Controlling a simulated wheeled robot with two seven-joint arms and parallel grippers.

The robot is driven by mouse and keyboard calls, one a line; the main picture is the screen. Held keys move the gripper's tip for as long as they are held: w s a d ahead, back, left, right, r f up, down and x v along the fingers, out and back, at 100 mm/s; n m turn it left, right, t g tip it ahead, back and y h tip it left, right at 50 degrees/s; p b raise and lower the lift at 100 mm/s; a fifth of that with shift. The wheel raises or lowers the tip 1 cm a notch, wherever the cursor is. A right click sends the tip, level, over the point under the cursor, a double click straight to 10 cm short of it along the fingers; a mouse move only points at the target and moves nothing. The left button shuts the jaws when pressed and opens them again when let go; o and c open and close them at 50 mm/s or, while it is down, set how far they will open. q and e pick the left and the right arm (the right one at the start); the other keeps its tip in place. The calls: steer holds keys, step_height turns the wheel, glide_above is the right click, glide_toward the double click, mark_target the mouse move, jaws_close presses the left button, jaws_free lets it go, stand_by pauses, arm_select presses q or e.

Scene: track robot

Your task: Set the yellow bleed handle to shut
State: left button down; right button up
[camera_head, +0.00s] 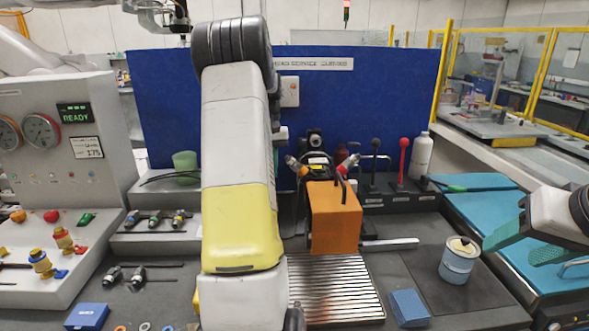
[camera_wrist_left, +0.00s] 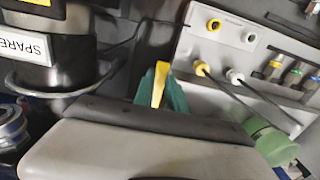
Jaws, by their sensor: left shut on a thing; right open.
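In the left wrist view my left gripper (camera_wrist_left: 160,92) has its green fingers closed around a narrow yellow handle (camera_wrist_left: 159,84). The handle's lower part and its mount are hidden by the fingers and the gripper body, so I cannot tell its set position. In the head view my left arm stands large in the middle and hides its own gripper and the handle. My right gripper (camera_head: 510,250) is at the right edge of the head view, its green fingers apart and empty, beside a pale blue can (camera_head: 458,264).
An orange box (camera_head: 334,217) stands right of my left arm, behind a ribbed metal plate (camera_head: 335,288). A gauge panel (camera_head: 60,135) is at left. In the left wrist view a black cylinder labelled SPARE (camera_wrist_left: 62,55) is at left, and a green cup (camera_wrist_left: 272,146) at right.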

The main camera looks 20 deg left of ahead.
arm_select(q)
steer(key=c, duration=1.3)
jaws_free()
steer(key=shift+c, duration=0.2)
steer(key=shift+r, duration=0.15)
step_height(320, 180, up, 8)
steer(key=shift+f, duration=0.2)
